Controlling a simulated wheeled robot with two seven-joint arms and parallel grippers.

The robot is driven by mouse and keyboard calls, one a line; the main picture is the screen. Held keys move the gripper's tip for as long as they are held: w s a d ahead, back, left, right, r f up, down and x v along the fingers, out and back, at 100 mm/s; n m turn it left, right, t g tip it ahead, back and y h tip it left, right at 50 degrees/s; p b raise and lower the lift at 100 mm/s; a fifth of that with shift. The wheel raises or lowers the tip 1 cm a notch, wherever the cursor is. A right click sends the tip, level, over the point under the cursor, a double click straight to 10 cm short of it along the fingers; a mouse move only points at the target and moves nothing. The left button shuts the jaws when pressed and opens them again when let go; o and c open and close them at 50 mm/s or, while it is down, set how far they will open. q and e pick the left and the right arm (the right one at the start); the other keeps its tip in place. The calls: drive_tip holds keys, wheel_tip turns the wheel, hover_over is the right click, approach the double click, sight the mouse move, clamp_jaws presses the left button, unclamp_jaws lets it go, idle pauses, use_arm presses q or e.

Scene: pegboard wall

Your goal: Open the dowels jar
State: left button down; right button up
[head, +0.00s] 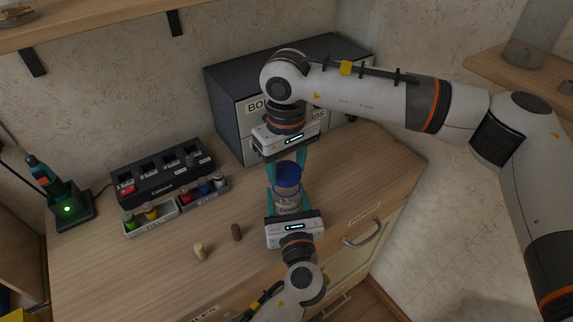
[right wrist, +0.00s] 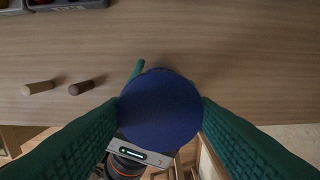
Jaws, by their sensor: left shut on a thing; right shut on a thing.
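The dowels jar (head: 289,207) stands on the wooden worktop, a clear body with a partly hidden label. Its blue lid (head: 287,173) sits on top and shows as a round disc in the right wrist view (right wrist: 160,106). My right gripper (head: 288,166) reaches over from the back and is shut on the lid, one green finger on each side. My left gripper (head: 288,204) comes from the front and is shut on the jar's body below the lid. The jar's contents are hidden. I cannot tell whether the lid has turned.
A light peg (head: 200,251) and a dark peg (head: 237,232) stand left of the jar. Bins of coloured items (head: 150,217), a black charger (head: 160,175) and a grey cabinet (head: 228,110) are behind. The front-left worktop is clear.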

sight(286, 171)
use_arm(q)
drive_tip(key=shift+f, duration=0.1)
use_arm(e)
drive_tip(key=shift+r, duration=2)
use_arm(q)
drive_tip(key=shift+c, duration=2)
unclamp_jaws()
drive_tip(key=shift+s, duration=0.1)
